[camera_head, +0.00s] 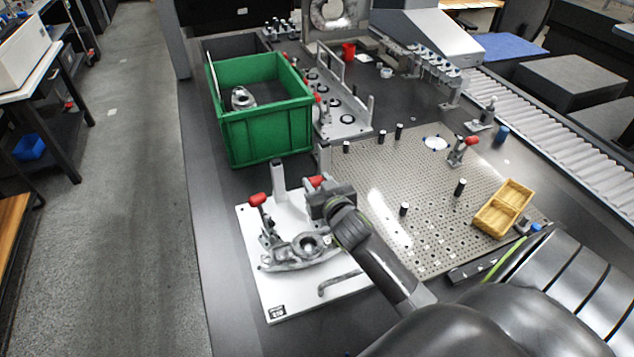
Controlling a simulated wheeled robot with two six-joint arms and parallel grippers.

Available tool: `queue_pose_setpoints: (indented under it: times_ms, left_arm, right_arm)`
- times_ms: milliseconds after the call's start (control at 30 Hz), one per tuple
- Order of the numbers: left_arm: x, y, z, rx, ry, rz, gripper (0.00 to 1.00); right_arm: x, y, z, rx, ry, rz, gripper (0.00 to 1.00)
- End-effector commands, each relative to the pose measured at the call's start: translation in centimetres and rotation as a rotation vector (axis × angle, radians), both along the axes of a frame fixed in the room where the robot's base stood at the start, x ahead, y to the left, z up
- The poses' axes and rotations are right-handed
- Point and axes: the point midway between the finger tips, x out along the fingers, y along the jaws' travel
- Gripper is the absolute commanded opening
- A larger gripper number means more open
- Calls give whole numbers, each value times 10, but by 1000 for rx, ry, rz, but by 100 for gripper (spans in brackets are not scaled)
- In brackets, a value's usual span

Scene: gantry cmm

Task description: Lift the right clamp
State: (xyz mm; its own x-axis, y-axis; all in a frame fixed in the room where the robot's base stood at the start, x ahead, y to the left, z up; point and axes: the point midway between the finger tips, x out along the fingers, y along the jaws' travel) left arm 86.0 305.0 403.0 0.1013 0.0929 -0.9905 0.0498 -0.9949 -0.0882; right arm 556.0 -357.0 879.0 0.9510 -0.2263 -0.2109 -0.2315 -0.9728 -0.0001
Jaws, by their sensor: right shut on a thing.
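A white fixture plate (277,287) lies on the dark table, with a grey metal part (290,256) on it. The left clamp (265,221) stands upright on the plate with its red handle tip raised. The right clamp (316,182) shows mainly as a red handle tip; my gripper and wrist hide most of it. My right gripper (322,198) is shut on the right clamp at its red handle, above the right side of the plate. My left gripper is not in view.
A green crate (267,139) holding a metal part stands behind the plate. A perforated plate (375,170) with black pegs and a yellow divided tray (490,221) lies to the right. A grey post (278,178) rises at the plate's back edge. A roller conveyor (560,130) runs along the right.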

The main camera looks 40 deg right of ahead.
Motion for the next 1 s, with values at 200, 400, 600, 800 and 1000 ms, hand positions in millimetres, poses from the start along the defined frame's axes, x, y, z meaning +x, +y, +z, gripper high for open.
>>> queue_pose_setpoints:
  times_ms: [200,400,600,800,1000]
  left_arm:
    - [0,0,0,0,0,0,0]
    - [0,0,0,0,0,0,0]
    - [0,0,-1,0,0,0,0]
    - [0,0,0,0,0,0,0]
    - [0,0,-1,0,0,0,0]
  right_arm:
    - [-4,0,-5,6,12,-4,0]
    - [-4,0,-6,7,16,-5,0]
    - [-4,0,-6,7,15,-5,52]
    - [-3,0,-4,4,11,-3,60]
    - [-5,1,-3,4,9,-2,60]
